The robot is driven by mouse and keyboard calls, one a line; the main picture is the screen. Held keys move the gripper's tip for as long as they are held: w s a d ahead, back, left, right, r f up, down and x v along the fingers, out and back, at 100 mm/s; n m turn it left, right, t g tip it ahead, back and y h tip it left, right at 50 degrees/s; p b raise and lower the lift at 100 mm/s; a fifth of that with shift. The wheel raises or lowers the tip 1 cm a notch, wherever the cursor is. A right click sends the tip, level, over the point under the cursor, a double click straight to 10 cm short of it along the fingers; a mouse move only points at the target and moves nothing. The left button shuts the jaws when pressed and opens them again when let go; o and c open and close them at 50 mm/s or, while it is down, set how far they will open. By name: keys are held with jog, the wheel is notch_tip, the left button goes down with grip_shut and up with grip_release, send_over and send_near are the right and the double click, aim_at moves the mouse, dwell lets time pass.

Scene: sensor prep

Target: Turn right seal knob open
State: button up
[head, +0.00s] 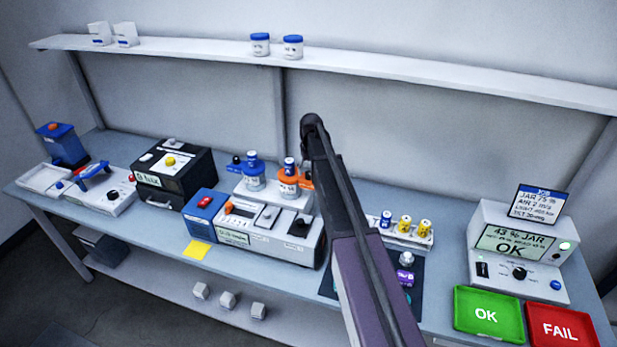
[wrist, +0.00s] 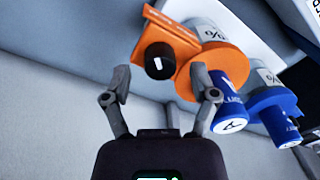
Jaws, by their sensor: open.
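The right seal knob (wrist: 168,68) is black with a white mark, on the side of an orange clamp (wrist: 225,65). My gripper (wrist: 160,78) is open, its two fingers spread either side of the knob in the wrist view. I cannot tell whether they touch it. In the head view the orange clamp (head: 305,180) is at the right jar, partly behind my arm; the gripper is not clear there.
A second jar with a blue clamp (head: 238,166) stands left of the orange one; it shows at right in the wrist view (wrist: 270,100). Below them is a grey device (head: 290,240). A rack with small capped vials (head: 402,235), green OK (head: 488,315) and red FAIL (head: 560,328) trays lie right.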

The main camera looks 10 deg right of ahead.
jog(key=shift+f+b, duration=0.3)
jog(key=shift+f, duration=0.15)
grip_shut()
